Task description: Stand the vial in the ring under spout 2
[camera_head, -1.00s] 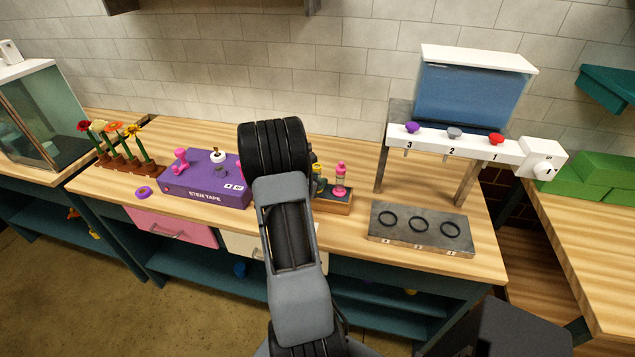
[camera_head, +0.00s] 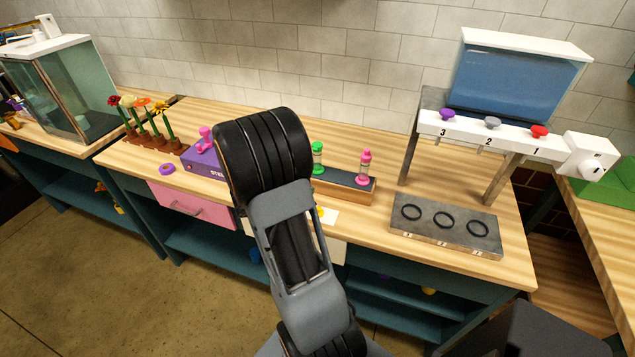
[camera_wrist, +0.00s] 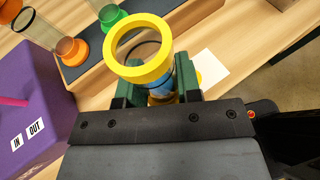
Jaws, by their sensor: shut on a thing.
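In the wrist view my gripper (camera_wrist: 154,80) is shut on a vial with a wide yellow rim (camera_wrist: 138,73); the green fingers clasp it just below the rim. In the head view my own arm hides the gripper and this vial. The spout bar (camera_head: 515,143) stands at the right, with spout 2 (camera_head: 486,148) in the middle under a grey knob. My gripper is well left of the plate.
A wooden rack (camera_head: 345,193) holds a green vial (camera_head: 317,158) and a pink vial (camera_head: 365,167); an orange one (camera_wrist: 72,50) shows in the wrist view. A purple box (camera_wrist: 35,110) stands left of the gripper. Potted flowers (camera_head: 150,130) stand farther left.

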